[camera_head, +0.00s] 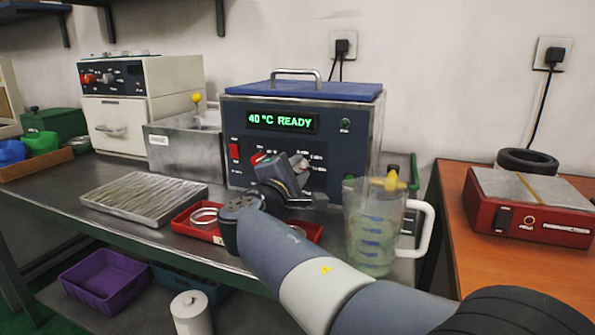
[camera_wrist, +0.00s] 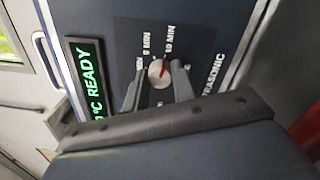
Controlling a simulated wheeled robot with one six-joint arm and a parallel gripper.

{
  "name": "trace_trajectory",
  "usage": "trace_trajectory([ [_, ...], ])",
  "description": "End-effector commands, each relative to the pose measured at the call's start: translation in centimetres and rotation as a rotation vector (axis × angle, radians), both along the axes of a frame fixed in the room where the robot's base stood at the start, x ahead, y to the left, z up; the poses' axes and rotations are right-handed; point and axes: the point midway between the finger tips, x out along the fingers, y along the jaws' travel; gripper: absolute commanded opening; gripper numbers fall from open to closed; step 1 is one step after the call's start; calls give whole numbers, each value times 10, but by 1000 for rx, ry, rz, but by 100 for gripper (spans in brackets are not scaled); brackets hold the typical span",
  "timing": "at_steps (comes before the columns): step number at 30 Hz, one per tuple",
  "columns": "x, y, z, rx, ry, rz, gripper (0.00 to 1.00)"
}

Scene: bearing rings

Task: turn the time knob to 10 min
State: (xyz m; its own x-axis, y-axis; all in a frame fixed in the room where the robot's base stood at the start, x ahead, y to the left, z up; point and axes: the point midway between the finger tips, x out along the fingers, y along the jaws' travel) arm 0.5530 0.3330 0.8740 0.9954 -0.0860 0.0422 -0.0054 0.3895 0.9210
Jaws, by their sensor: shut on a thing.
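The time knob (camera_wrist: 155,73) is a small round pale knob with a red pointer line, on the dark blue front panel of the ultrasonic bath (camera_head: 350,135). My gripper (camera_wrist: 158,80) has one finger on each side of the knob and is shut on it. In the wrist view the red line points up and slightly right, toward the 10 MIN label (camera_wrist: 170,40). The 5 MIN label (camera_wrist: 147,43) is to its left. In the head view my gripper (camera_head: 297,168) is at the panel and hides the time knob. The bath's display (camera_head: 283,121) reads 40 °C READY.
A measuring jug (camera_head: 370,235) stands close to the right of my gripper. A red tray (camera_head: 185,222) with metal rings lies below, in front of the bath. A red switch (camera_head: 234,152) sits on the panel's left. A ribbed metal tray (camera_head: 140,195) lies further left.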

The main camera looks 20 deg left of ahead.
Motion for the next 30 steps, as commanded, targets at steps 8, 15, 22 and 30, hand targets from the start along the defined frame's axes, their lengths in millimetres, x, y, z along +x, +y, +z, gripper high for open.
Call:
trace_trajectory([
  [8, 0, 0, -1, 0, 1, 0, 44],
  [15, 0, 0, 0, 0, 0, 0, 47],
  [22, -22, 3, 1, 0, 1, 3, 47],
  [30, -77, 8, -1, -1, 1, 5, 47],
])
